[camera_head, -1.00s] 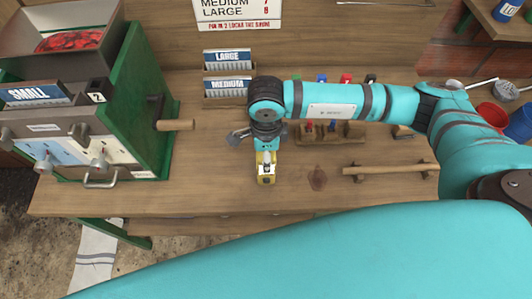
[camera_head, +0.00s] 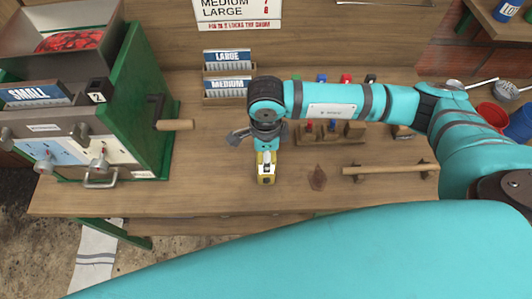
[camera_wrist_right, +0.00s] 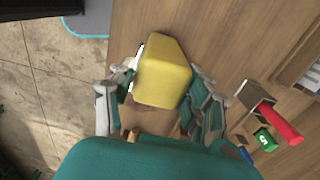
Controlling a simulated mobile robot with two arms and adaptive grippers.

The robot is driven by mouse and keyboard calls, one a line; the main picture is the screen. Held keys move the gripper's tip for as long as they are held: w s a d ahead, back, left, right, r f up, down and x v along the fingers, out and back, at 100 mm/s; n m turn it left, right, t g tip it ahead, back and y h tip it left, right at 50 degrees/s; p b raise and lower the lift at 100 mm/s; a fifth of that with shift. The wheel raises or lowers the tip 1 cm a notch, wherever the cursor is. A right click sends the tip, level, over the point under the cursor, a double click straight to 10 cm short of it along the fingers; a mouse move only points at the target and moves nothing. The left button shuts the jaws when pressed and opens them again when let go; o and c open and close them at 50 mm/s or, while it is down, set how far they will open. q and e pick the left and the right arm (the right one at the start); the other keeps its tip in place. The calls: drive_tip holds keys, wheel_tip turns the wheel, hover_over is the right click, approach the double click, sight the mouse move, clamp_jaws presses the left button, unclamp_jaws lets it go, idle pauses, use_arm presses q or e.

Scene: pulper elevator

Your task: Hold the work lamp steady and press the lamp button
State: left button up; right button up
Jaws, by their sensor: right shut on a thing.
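The work lamp (camera_head: 266,178) is a small yellow block with a dark and pale upper face, over the wooden bench near its front in the head view. In the right wrist view the yellow lamp body (camera_wrist_right: 163,72) fills the space between the fingers, with a pale strip along its left edge. My right gripper (camera_head: 265,152) is shut on the lamp from behind; its two fingers also flank the lamp in the wrist view (camera_wrist_right: 162,92). I cannot make out the lamp button, nor whether the lamp touches the bench. My left gripper is not in view.
A green-sided machine (camera_head: 140,100) with a crank handle (camera_head: 174,125) stands left. Card holders (camera_head: 228,88) stand behind. A wooden rack (camera_head: 330,138) and a wooden bar (camera_head: 390,170) lie right of the lamp. My teal arm covers the front.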

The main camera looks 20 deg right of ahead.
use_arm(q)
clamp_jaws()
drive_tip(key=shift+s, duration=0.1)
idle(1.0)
